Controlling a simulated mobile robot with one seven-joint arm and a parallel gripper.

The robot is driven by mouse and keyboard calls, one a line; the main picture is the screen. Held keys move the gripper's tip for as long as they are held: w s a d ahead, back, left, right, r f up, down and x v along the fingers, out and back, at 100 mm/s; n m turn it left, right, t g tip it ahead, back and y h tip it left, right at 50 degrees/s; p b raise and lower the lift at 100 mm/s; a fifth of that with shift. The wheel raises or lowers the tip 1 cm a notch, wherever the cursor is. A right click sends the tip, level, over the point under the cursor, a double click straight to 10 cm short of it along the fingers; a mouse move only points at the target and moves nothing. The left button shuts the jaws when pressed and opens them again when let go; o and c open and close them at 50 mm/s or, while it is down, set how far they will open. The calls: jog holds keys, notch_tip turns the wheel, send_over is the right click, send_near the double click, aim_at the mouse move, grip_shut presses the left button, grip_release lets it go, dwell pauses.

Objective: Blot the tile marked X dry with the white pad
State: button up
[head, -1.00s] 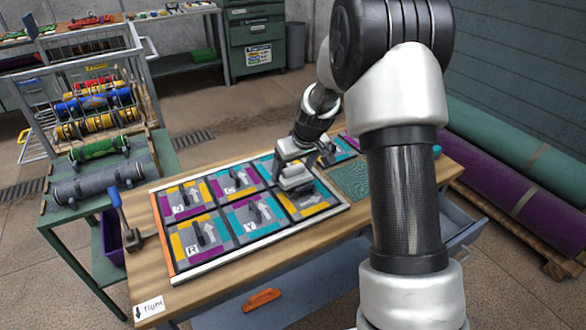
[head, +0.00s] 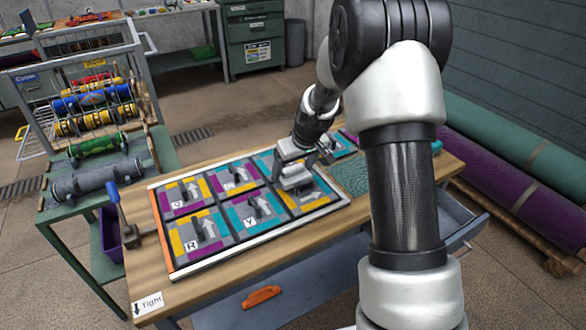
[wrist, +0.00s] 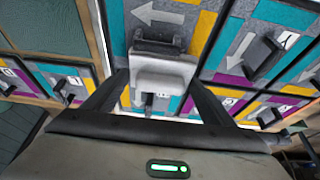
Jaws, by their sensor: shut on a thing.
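The framed tile board (head: 210,259) lies on the wooden bench with colourful tiles, each with a dark raised piece. R (head: 195,230) and Y (head: 240,213) tiles are at the front left and front middle. My gripper (head: 296,176) is over the right column, shut on the white pad (wrist: 160,75), which shows between its fingers in the wrist view. The pad is over a tile with a white arrow (wrist: 168,14); I cannot tell whether it touches. The gripper and pad hide part of that tile, and I cannot read an X on any tile.
An orange tool (head: 261,295) lies below the bench front. A green cart (head: 92,215) stands left; rolled rugs (head: 510,190) lie right.

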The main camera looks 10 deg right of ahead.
jog(key=shift+f, duration=0.1)
jog(key=shift+f, duration=0.75)
jog(key=shift+c, duration=0.5)
jog(key=shift+w+d, duration=0.15)
jog(key=shift+d, duration=0.45)
jog(key=shift+w+d, duration=0.15)
jog(key=shift+d, duration=0.45)
jog(key=shift+s+a, duration=0.2)
jog(key=shift+a, duration=0.5)
jog(key=shift+s+a, duration=0.2)
jog(key=shift+a, duration=0.45)
notch_tip(320, 180, up, 2)
jog(key=shift+d, duration=0.1)
jog(key=shift+w+r+p, duration=0.1)
jog(key=shift+r+p, duration=0.25)
jog(key=shift+r+p, duration=1.75)
jog(key=shift+r, duration=1.1)
